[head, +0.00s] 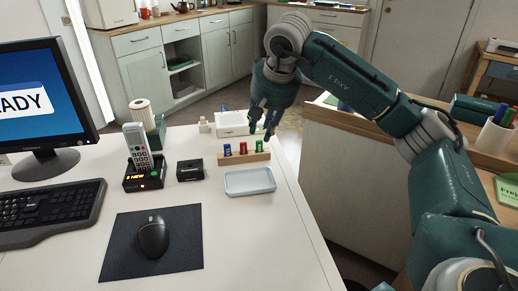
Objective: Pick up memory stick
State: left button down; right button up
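A wooden block (244,159) stands on the white desk (230,228) and holds small upright blue (227,150), red (243,148) and green (259,146) pieces. They may be memory sticks, but they are too small to tell for sure. My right gripper (263,124) hangs fingers down just behind and above the right end of the block. Its fingers look apart, with nothing seen held between them. It partly hides a white tray or box (232,123) behind the block. My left gripper is not in view.
A shallow grey tray (250,181) lies in front of the block. A black box (190,170), a phone in its dock (143,178), a monitor (45,95), a keyboard (48,213) and a mouse (153,237) on a mat stand left. The desk's front right is clear.

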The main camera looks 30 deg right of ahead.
aim_at(260, 141)
jog(key=b+x, duration=0.1)
jog(key=x, duration=0.5)
jog(key=shift+s+f, duration=0.1)
jog(key=shift+c, duration=0.3)
jog(key=c, duration=0.5)
